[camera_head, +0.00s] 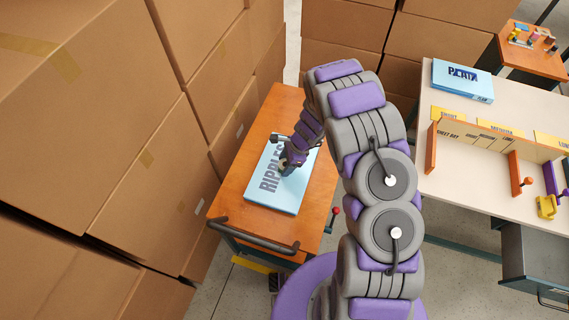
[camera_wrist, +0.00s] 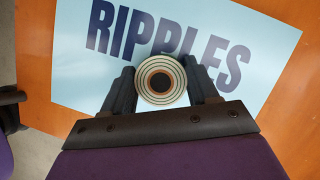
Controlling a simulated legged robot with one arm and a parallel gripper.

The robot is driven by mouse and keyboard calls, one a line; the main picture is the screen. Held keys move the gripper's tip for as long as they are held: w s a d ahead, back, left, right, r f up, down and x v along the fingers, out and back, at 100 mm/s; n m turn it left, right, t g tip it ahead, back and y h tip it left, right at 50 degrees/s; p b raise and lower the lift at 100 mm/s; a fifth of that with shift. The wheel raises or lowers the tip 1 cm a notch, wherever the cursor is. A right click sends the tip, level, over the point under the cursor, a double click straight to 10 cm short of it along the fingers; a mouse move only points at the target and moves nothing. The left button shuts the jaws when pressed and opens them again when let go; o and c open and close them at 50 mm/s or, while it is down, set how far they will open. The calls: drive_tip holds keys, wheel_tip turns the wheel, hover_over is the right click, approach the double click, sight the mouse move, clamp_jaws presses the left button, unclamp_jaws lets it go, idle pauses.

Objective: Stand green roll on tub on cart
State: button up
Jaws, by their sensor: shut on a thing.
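The roll (camera_wrist: 160,81) shows end-on in the wrist view, as pale green and cream rings around a dark centre. My gripper (camera_wrist: 161,78) is shut on it, one dark finger on each side. The light blue tub (camera_head: 267,197), lettered RIPPLES, lies flat on the orange-topped cart (camera_head: 238,177). In the wrist view the tub (camera_wrist: 75,75) is behind the roll, which covers part of the lettering. In the head view my gripper (camera_head: 288,165) is over the tub's upper part. I cannot tell whether the roll touches the tub.
Stacked cardboard boxes (camera_head: 135,130) stand close along the cart's left side. The cart has a dark handle (camera_head: 255,236) at its near end. A pale worktable (camera_head: 480,185) at right holds another blue box (camera_head: 463,80), yellow labels and a divided rack.

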drive_tip(key=shift+f, duration=0.15)
drive_tip(key=o, duration=0.7)
drive_tip(key=shift+a, duration=0.3)
drive_tip(key=o, duration=0.3)
drive_tip(key=shift+a, duration=0.6)
drive_tip(key=shift+o, duration=0.2)
drive_tip(key=shift+d, duration=0.7)
drive_tip(key=p+v, duration=0.2)
drive_tip(key=v, duration=1)
drive_tip(key=shift+r, duration=0.25)
